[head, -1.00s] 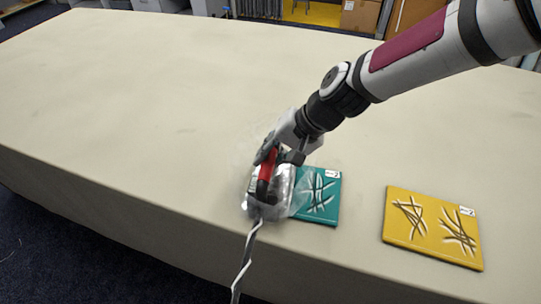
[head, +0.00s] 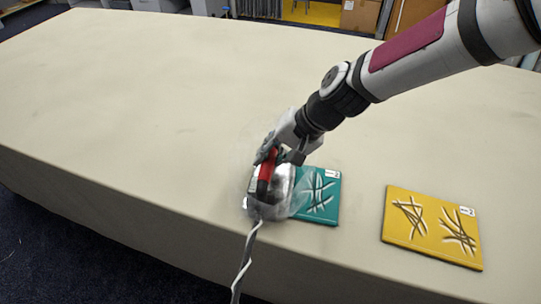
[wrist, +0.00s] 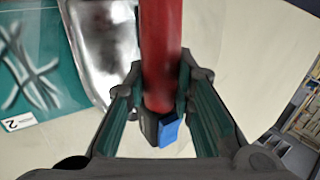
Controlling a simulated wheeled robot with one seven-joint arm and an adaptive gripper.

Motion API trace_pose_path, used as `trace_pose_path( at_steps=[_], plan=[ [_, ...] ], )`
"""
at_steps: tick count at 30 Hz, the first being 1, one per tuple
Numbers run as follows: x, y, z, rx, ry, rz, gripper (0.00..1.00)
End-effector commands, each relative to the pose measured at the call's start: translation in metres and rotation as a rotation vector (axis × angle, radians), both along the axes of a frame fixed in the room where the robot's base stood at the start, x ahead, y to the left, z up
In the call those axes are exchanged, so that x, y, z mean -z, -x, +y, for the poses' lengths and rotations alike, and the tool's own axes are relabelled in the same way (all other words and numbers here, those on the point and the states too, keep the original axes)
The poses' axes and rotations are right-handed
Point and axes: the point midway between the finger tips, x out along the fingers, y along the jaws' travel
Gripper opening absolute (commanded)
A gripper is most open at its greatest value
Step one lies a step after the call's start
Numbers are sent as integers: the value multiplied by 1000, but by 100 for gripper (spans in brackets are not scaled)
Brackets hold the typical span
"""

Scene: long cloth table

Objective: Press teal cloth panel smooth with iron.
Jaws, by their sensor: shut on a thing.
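The teal cloth panel (head: 321,199) lies on the table near its front edge, with dark and pale crease lines across its visible right part and a small white tag. It also shows at the left of the wrist view (wrist: 40,75). The iron (head: 284,183) has a shiny metal body and a red handle (wrist: 160,50). It sits over the left part of the panel and hides that part. My gripper (head: 281,155) is shut on the red handle, with a finger on each side in the wrist view (wrist: 160,115). Pale, steam-like haze surrounds the iron.
A yellow panel (head: 432,228) with two groups of crease lines and a white tag lies to the right, apart from the teal one. A grey-white cord (head: 243,262) hangs from the iron over the table's front edge. The cloth table (head: 130,100) is bare at left and behind.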

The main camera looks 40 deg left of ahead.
Motion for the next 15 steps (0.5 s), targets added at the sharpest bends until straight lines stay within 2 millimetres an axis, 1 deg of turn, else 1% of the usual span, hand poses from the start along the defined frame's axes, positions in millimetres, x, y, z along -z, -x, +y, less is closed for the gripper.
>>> trace_pose_path(
  at_steps=[3,15],
  plan=[
    [-8,2,0,-3,0,2,0],
    [-39,1,1,-1,-3,-3,0]
  ],
)
